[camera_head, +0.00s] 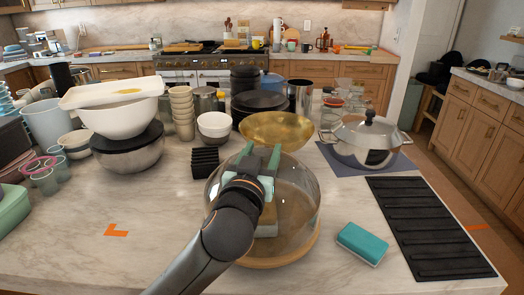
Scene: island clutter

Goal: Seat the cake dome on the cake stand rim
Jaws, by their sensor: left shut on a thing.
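The cake dome (306,203) is clear glass and stands over the front middle of the island. The round wooden cake stand (285,259) is below it, and its near rim shows under the glass. I cannot tell whether the dome's lower edge touches the rim. My left gripper (260,158) comes in from the front over the dome's top, its pale green fingers shut on the dome. The dome's handle is hidden behind the gripper and wrist. A pale block shape shows through the glass, partly behind my wrist. My right gripper is not in view.
A brass bowl (290,131) stands just behind the dome, and a lidded steel pot (367,142) behind to the right. A teal sponge (362,243) and black ribbed mat (428,228) lie to the right. Stacked bowls (128,157) crowd the left. The front left counter is mostly clear.

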